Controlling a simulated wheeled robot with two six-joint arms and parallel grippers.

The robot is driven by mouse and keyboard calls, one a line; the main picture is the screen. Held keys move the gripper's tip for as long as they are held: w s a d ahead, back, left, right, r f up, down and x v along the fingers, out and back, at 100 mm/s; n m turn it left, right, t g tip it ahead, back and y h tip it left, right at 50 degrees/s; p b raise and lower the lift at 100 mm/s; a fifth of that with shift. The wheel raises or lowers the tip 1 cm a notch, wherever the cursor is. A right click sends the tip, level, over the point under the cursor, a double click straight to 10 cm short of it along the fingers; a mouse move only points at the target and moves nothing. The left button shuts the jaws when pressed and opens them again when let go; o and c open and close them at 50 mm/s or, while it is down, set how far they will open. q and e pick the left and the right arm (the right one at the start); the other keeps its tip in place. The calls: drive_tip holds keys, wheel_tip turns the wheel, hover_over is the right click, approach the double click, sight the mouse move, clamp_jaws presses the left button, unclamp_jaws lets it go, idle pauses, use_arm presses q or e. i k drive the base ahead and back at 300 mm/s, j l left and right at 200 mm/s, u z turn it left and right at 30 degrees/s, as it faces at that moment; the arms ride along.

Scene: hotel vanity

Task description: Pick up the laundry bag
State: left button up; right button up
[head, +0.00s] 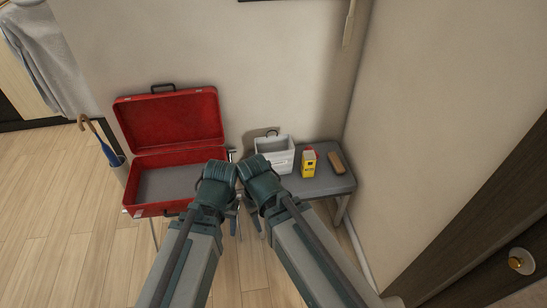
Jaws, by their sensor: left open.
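A white, box-shaped, open-topped bag (274,158) with a small label and a dark handle stands upright on the grey bench; it is the only thing that looks like the laundry bag. The label is too small to read. My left gripper (234,216) is open, in front of the bench between the red suitcase and the bag, apart from the bag as far as I can tell. My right gripper (255,218) is close beside it, its fingers mostly hidden by its own wrist. The bag's lower left corner is near my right wrist.
An open, empty red suitcase (170,119) stands left of the grey bench (322,184). A yellow container (309,164) and a brown brush (336,162) sit right of the bag. An umbrella (106,148) stands at left. Walls close in behind and right; a brown door (480,220) is at right.

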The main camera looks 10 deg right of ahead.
sight(279, 149)
drive_tip(key=i+l+u, duration=0.25)
drive_tip(key=i+l, duration=0.35)
drive_tip(key=i+l+u, duration=0.3)
drive_tip(key=i+l, duration=0.45)
drive_tip(key=i, duration=0.05)
